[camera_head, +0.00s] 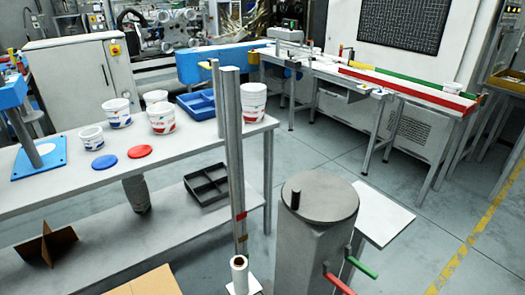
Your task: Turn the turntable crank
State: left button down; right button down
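A grey cylindrical pedestal (312,250) stands in the front right of the head view. A round grey disc (320,194) lies flat on its top. A short upright black handle (296,199) stands on the disc near its left edge, and the disc and handle look like the turntable crank. A red lever (339,284) and a green lever (361,266) stick out low on the pedestal's right side. Neither of my grippers shows in this view, and nothing touches the handle.
A tall grey post (235,160) rises just left of the pedestal, with a white roll (239,272) at its foot. A white table (70,200) with tubs and lids fills the left. A white panel (384,214) adjoins the pedestal. Floor (440,245) is open at right.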

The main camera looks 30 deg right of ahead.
aim_at(314, 198)
jog(key=z, duration=1.3)
